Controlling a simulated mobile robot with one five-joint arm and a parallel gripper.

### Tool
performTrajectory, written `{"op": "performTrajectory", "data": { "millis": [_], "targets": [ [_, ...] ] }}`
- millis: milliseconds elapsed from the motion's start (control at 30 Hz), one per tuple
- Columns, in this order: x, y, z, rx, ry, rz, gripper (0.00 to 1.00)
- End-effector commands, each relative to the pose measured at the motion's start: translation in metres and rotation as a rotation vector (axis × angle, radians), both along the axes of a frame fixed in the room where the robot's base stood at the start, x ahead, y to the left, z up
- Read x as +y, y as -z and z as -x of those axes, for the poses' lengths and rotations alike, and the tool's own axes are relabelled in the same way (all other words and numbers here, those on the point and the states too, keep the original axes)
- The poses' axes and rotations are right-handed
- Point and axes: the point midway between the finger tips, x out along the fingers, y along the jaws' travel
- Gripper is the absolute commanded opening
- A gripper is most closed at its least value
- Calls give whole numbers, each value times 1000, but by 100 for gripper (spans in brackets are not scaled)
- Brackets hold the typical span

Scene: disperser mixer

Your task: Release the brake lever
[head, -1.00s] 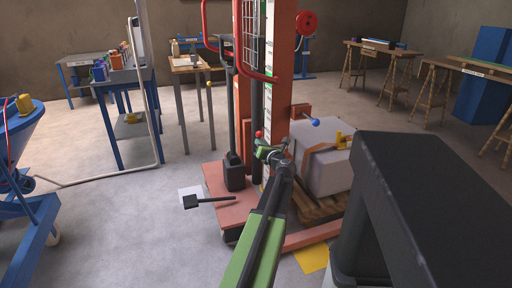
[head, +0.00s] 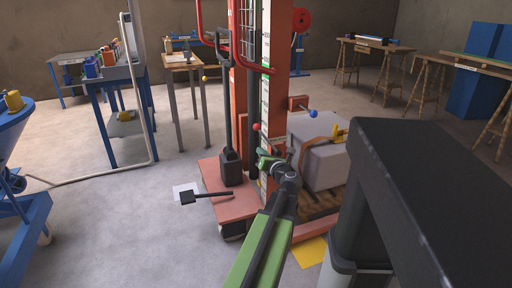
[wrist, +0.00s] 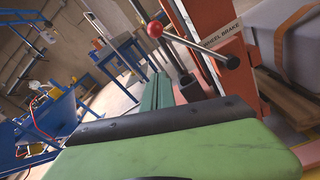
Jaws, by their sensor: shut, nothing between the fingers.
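The brake lever (wrist: 194,46) is a thin metal rod with a red ball knob at its left end in the wrist view. Its right end meets a dark pivot on the orange post, beside a plate reading "WHEEL BRAKE" (wrist: 221,34). In the head view only the lever's red knob (head: 256,127) shows clearly, in front of the orange stacker mast. My green gripper (head: 265,160) is shut and empty, just below the knob in the head view. In the wrist view its green fingers (wrist: 157,92) point toward the lever from below. I see no clear contact; the exact gap cannot be told.
The orange stacker (head: 222,180) carries a grey block (head: 318,160) on a pallet. A blue-knobbed lever (head: 312,113) stands right of the mast. A black pedal (head: 187,197) sticks out left. A blue machine (head: 20,190) is at far left. Floor between is clear.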

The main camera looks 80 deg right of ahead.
Motion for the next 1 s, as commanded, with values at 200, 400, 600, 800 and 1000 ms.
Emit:
{"op": "performTrajectory", "data": {
  "millis": [200, 400, 600, 800, 1000],
  "targets": [
    [21, -1, 8, 1, -3, 0, 0],
    [21, -1, 8, 1, -5, 0, 0],
    [21, -1, 8, 1, -6, -1, 0],
    [21, -1, 1, 1, -14, 0, 0],
    [26, -1, -121, 2, -175, 0, 0]
  ]
}}
